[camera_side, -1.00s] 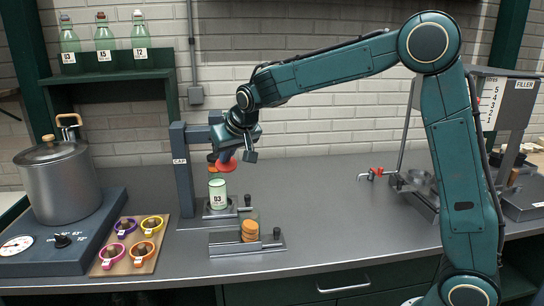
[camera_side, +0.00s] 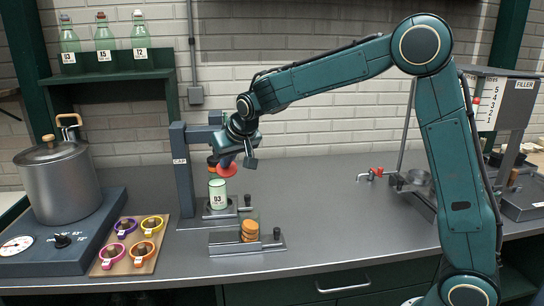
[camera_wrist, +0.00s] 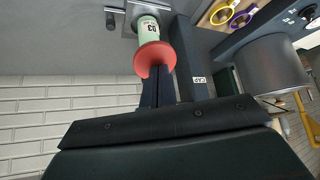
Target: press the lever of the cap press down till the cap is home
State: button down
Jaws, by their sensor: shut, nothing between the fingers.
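The cap press (camera_side: 183,178) is a dark upright post with a CAP label at the left of the bench. The red round knob of its lever (camera_side: 227,170) is just above the green jar marked 03 (camera_side: 218,194), which stands upright on the press base. My gripper (camera_side: 227,159) is shut and empty, with its tips down at the knob and apparently touching it. In the wrist view the shut fingers (camera_wrist: 158,78) end at the red knob (camera_wrist: 150,58), and the jar (camera_wrist: 148,30) shows beyond it. The knob and gripper hide the cap's seating.
A rail with a stack of orange discs (camera_side: 250,231) lies in front of the press. A board of coloured rings (camera_side: 130,248) and a steel pot (camera_side: 62,185) are at left. The filler (camera_side: 508,105) is at right. The bench middle is clear.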

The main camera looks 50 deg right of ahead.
aim_at(229, 168)
jog(key=shift+f, duration=0.1)
jog(key=shift+w+d+f, duration=0.2)
jog(key=shift+f, duration=0.65)
jog(key=shift+w+d+f, duration=0.25)
jog(key=shift+d+f, duration=0.05)
jog(key=shift+f, duration=0.4)
jog(key=shift+w+d+f, duration=0.2)
jog(key=shift+f, duration=0.45)
dwell(0.6)
